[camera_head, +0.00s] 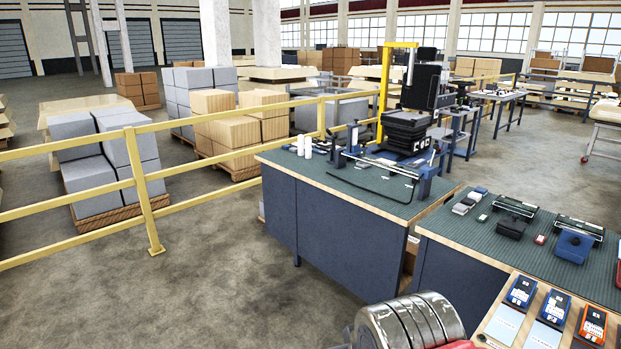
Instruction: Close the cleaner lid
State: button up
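I cannot tell which thing is the cleaner, and no lid stands out clearly. A wooden board at the bottom right carries a blue device (521,292), a second blue device (555,306) and an orange device (592,325), each with a pale sheet or panel below it. They are too small to tell whether any is open or shut. The board is cut off by the frame's lower edge. My gripper does not show clearly anywhere in the head view.
A rounded, ribbed metal object (405,322) sits left of the board; I cannot tell what it is. Behind are a green-topped bench (335,210) and a second bench (450,225) with tools. A yellow railing (141,190) crosses the left. Open floor (190,290) lies at lower left.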

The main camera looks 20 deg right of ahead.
aim_at(580, 245)
jog(key=z, duration=0.35)
jog(key=i, duration=0.9)
jog(key=z, duration=0.5)
jog(key=i, duration=0.6)
jog(key=z, duration=0.25)
